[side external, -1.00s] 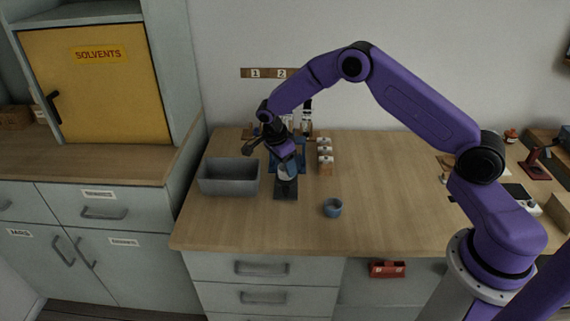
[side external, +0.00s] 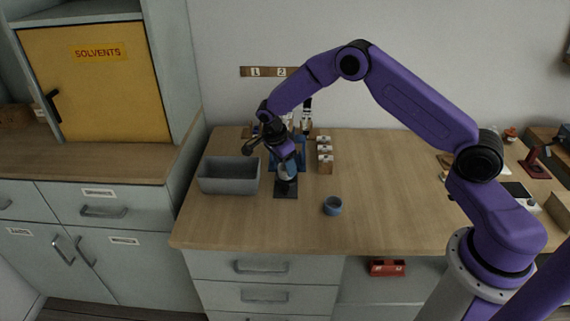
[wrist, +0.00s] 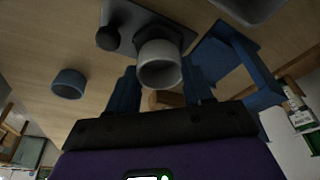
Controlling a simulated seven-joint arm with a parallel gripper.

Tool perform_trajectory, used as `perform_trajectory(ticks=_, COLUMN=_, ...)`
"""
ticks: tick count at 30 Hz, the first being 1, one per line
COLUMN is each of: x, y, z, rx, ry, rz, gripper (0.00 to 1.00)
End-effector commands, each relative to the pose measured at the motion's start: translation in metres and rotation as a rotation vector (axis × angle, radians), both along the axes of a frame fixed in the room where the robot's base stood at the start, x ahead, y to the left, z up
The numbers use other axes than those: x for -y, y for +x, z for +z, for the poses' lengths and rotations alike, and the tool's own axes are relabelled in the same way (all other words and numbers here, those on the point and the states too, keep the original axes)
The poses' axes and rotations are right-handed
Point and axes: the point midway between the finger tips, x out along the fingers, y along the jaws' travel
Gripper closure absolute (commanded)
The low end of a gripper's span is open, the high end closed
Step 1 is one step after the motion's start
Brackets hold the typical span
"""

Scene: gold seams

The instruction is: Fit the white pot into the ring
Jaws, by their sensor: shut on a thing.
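The white pot (wrist: 160,72) is between my gripper's blue fingers (wrist: 160,88) in the wrist view, its open mouth facing the camera. It also shows as a small pale shape below my gripper (side external: 284,160) in the side view (side external: 287,172). My gripper is shut on it. The dark grey ring fixture (wrist: 176,33) is directly beyond the pot, and its base plate shows in the side view (side external: 286,193). The pot overlaps the ring in view and hides part of it. I cannot tell whether the pot is inside the ring or just above it.
A grey bin (side external: 229,177) stands left of the fixture. A blue cup (side external: 332,206) is to the right and nearer the front. A blue stand (wrist: 225,60) is close behind the fixture. Several white-topped items (side external: 325,155) stand at the back. The worktop right of the cup is clear.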

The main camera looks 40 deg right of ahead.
Motion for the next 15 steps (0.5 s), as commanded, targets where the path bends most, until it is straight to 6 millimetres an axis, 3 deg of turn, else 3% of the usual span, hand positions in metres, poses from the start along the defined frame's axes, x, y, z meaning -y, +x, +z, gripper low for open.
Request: perform_trajectory(ticks=15, x=-0.0001, y=0.0002, z=-0.0095, rx=0.0, ry=0.0, rz=0.0, gripper=0.78)
